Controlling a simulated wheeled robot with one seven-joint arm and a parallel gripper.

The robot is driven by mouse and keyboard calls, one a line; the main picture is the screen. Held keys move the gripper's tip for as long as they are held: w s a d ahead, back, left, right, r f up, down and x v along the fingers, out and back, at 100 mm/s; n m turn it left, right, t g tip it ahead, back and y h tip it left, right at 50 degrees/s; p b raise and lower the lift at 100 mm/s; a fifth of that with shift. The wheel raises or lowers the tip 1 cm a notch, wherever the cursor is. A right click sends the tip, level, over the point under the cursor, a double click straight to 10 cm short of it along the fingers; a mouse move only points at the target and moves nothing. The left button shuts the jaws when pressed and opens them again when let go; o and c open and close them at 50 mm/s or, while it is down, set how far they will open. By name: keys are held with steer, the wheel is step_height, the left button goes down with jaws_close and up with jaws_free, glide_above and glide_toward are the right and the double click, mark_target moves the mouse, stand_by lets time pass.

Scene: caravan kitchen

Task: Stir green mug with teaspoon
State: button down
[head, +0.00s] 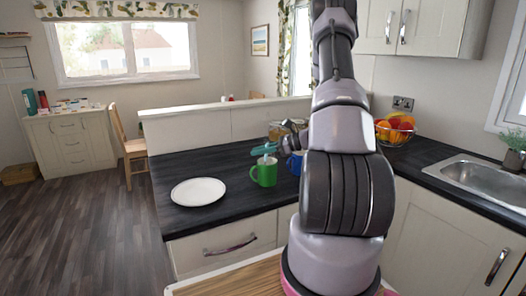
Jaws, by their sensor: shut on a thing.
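The green mug (264,171) stands upright on the dark worktop, to the right of a white plate. My gripper (264,149) comes in from behind my arm, with its teal end just above the mug's rim. It is shut on the teaspoon (266,158), of which only a small part shows at the mug's mouth. The spoon's lower end is hidden, and I cannot tell how deep it reaches. A blue mug (295,162) stands close to the right, partly covered by my arm.
The white plate (198,191) lies on the worktop (235,207) near its left front. A wire fruit bowl (396,130) and a sink (488,180) are on the right. Jars (276,131) stand behind the mugs, by a low partition (200,129). The worktop's left side is mostly clear.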

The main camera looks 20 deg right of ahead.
steer(key=shift+s+d, duration=0.9)
steer(key=shift+d, duration=0.2)
steer(key=shift+w+d, duration=0.15)
steer(key=shift+w, duration=0.45)
steer(key=a, duration=0.2)
steer(key=shift+s+a, duration=0.1)
steer(key=shift+a, duration=0.3)
step_height(320, 180, up, 10)
steer(key=d, duration=0.1)
steer(key=shift+d+r, duration=0.2)
stand_by(0.4)
